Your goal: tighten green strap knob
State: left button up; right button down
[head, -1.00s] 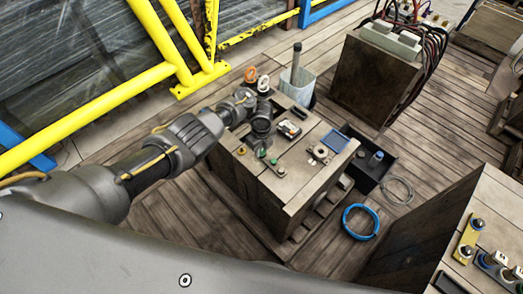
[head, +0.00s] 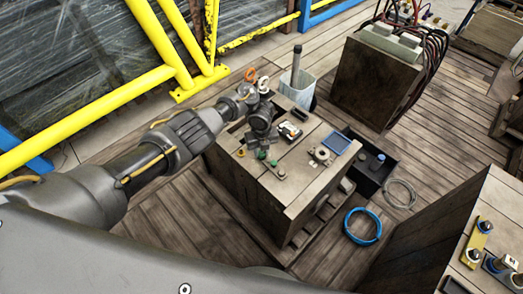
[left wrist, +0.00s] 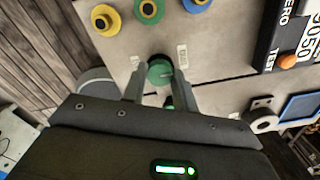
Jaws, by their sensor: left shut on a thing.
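My left gripper (left wrist: 160,86) is shut on the green knob (left wrist: 160,72), with one finger on each side of it, in the left wrist view. The knob sits on a pale wooden top (left wrist: 225,60). Another small green part (left wrist: 168,103) shows between the fingers, nearer my palm, partly hidden. In the head view my left gripper (head: 262,146) points down over the crate top (head: 300,190), and green parts (head: 273,163) show by its tips. My right gripper is in neither view.
Yellow (left wrist: 105,20), green (left wrist: 150,11) and blue (left wrist: 197,4) ringed parts lie beyond the knob. A label-bearing black box (left wrist: 290,40) stands at right. A blue pad (head: 336,144) lies on the crate; a black bin (head: 384,184) and blue coil (head: 362,226) are beside it.

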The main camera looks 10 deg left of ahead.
aim_at(262, 153)
pick_arm(q)
jog(key=o, duration=1)
jog(key=shift+c, duration=0.2)
notch_tip(262, 153, up, 5)
jog(key=shift+r+p, duration=0.2)
jog(key=shift+p, duration=0.65)
notch_tip(262, 153, up, 5)
jog(key=p, duration=0.4)
jog(key=shift+r, duration=0.2)
